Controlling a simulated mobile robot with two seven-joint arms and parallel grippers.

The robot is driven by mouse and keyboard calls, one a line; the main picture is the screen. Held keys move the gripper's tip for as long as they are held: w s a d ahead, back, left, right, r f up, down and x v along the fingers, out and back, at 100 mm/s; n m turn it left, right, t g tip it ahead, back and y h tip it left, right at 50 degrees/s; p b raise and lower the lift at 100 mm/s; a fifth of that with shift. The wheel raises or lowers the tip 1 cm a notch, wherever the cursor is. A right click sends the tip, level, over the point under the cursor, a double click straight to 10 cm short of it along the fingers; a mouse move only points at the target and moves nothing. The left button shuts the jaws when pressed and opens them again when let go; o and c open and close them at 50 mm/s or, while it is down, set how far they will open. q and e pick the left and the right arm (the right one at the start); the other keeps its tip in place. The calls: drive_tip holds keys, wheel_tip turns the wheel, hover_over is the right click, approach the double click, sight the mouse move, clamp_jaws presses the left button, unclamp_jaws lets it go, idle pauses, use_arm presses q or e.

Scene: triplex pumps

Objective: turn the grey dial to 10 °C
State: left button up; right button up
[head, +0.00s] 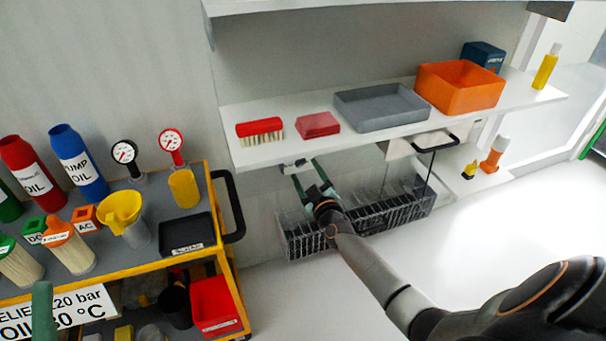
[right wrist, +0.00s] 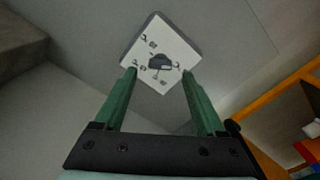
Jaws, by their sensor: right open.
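The grey dial (right wrist: 160,63) sits on a white square plate (right wrist: 151,31) in the right wrist view. Small dark marks surround it, too blurred to read, so its setting cannot be told. In the head view the plate (head: 296,164) shows just under the shelf edge; the dial is not distinct there. My right gripper (head: 303,183) is open and points at the plate. In the right wrist view its green fingertips (right wrist: 160,73) are on either side of the dial, apart from it. A green bar at the head view's lower left looks like a finger of my left gripper (head: 43,310); its jaws cannot be made out.
A white shelf (head: 375,139) above my right gripper holds a brush, a red block, a grey tray (head: 380,106) and an orange bin (head: 460,87). A wire basket (head: 405,205) hangs beside the gripper. A yellow-framed cart (head: 150,270) with bottles and gauges stands at left.

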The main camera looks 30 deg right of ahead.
sight(301, 162)
drive_tip(key=shift+b+x, duration=0.5)
drive_tip(key=shift+x, duration=0.85)
drive_tip(key=shift+a, duration=0.1)
clamp_jaws()
